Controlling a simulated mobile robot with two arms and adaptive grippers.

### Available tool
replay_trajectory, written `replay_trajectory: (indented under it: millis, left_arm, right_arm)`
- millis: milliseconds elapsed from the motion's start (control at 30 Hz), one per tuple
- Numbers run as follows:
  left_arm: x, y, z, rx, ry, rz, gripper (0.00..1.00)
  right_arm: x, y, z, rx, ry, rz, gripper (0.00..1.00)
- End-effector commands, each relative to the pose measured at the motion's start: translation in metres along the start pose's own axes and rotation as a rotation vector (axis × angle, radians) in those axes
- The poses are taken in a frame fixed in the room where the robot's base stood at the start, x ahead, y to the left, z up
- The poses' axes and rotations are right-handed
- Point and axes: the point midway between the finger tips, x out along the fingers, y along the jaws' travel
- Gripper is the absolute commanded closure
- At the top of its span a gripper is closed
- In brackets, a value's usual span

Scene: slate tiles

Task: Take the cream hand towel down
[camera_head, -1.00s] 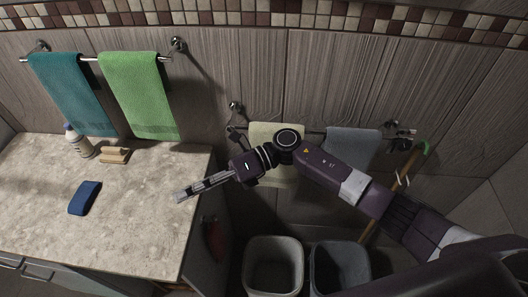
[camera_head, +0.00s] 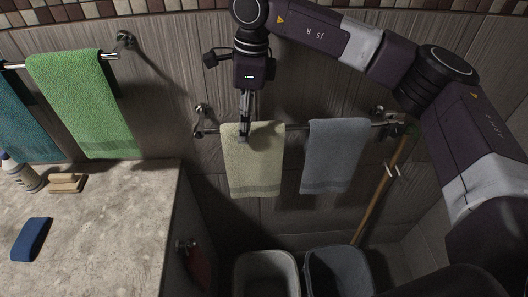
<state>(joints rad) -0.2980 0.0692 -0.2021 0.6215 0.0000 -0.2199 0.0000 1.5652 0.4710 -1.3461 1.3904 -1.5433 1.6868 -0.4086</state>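The cream hand towel (camera_head: 258,170) hangs folded over the lower wall rail (camera_head: 293,126), left of a grey-blue towel (camera_head: 336,155). My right gripper (camera_head: 243,136) points down from above, its fingertips overlapping the top edge of the cream towel near its left side. The fingers show edge-on as one narrow strip, so I cannot tell whether they are open or shut, or whether they touch the cloth. My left gripper is out of view.
A green towel (camera_head: 80,105) and a teal towel (camera_head: 26,125) hang on another rail at left. The counter (camera_head: 110,225) holds a bottle, a brush and a blue sponge (camera_head: 31,239). Two bins (camera_head: 266,270) stand below the towels. A wooden cane (camera_head: 379,195) leans at right.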

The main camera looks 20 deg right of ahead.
Motion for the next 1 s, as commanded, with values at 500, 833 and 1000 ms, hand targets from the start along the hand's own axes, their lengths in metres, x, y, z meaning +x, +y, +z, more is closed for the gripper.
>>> replay_trajectory:
  millis: [500, 833, 1000]
  left_arm:
    - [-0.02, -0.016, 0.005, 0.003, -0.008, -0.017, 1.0]
    - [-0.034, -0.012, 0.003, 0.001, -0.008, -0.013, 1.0]
    - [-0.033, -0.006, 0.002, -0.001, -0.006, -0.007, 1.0]
  right_arm:
    - [0.035, 0.001, -0.022, -0.037, 0.126, -0.02, 0.49]
    - [0.074, 0.001, -0.025, -0.037, 0.122, -0.022, 0.49]
    - [0.076, 0.0, -0.025, -0.037, 0.122, -0.023, 0.49]
